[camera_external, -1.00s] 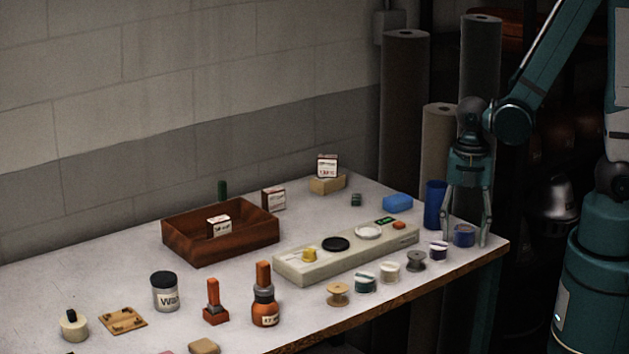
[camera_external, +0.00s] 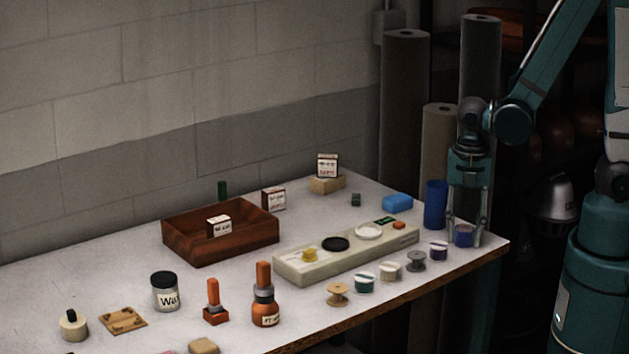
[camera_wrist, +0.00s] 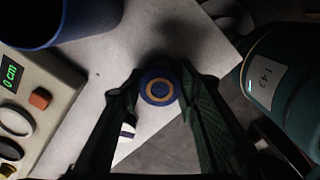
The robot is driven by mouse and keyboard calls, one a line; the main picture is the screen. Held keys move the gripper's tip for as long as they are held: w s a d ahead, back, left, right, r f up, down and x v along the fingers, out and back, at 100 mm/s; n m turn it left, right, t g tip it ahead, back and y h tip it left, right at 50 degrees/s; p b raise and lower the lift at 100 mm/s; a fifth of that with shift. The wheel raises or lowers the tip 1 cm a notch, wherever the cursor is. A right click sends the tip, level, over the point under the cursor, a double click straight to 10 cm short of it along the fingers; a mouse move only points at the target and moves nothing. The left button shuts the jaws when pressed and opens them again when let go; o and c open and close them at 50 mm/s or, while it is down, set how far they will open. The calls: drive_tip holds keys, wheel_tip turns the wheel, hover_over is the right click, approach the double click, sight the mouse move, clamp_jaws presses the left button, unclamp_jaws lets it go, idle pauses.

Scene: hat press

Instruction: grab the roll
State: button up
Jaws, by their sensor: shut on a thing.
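The blue roll (camera_external: 464,236) stands at the right corner of the table. In the wrist view the roll (camera_wrist: 159,74) shows end-on, with a tan ring in its face. My gripper (camera_external: 464,243) points straight down over it, with one finger on each side. In the wrist view my gripper (camera_wrist: 160,92) has both fingers close against the roll's sides. It is shut on the roll, which still appears to be at table height. The fingers hide part of its sides.
A tall blue cup (camera_external: 435,205) stands close to the left of my gripper. Several thread spools, such as a purple one (camera_external: 438,250), line the front edge. A long beige base (camera_external: 345,255) lies further left. The table's right edge (camera_external: 500,246) is very near.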

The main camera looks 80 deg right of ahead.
sight(464, 227)
drive_tip(key=shift+r, duration=0.1)
drive_tip(key=shift+r+p, duration=1.45)
drive_tip(key=shift+r, duration=3.45)
drive_tip(key=shift+w, duration=0.1)
